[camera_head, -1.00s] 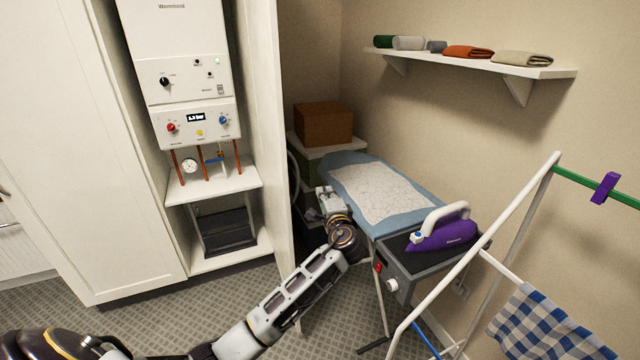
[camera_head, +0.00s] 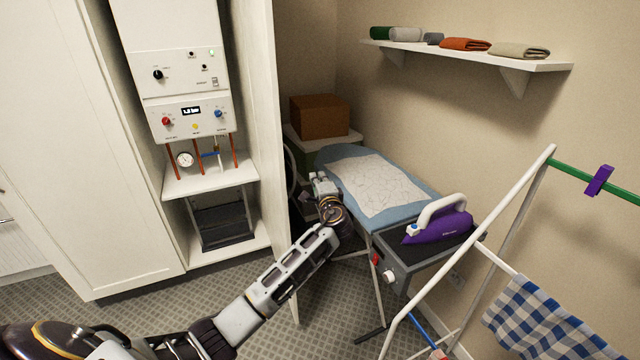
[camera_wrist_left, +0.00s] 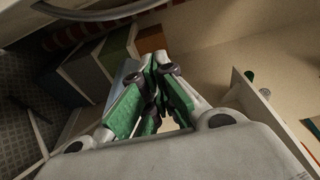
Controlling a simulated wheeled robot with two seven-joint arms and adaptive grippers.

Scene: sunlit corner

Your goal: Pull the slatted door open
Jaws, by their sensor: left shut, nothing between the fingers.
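The tall cabinet stands at the left, with a white door (camera_head: 261,120) on its right side standing open and seen at a steep angle. No slats show on its visible face, so I cannot tell its outer face. A second white door panel (camera_head: 75,130) is at the cabinet's left. My left gripper (camera_head: 319,182) is just right of the open door, between it and the ironing board. I cannot tell whether it touches the door. In the left wrist view its green-padded fingers (camera_wrist_left: 153,92) are together with nothing between them. My right gripper is not in view.
A boiler (camera_head: 178,75) hangs inside the cabinet. An ironing board (camera_head: 415,205) with a purple iron (camera_head: 440,228) stands close to the right of my gripper. A drying rack (camera_head: 470,250) is at the front right. A brown box (camera_head: 319,118) sits in the corner.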

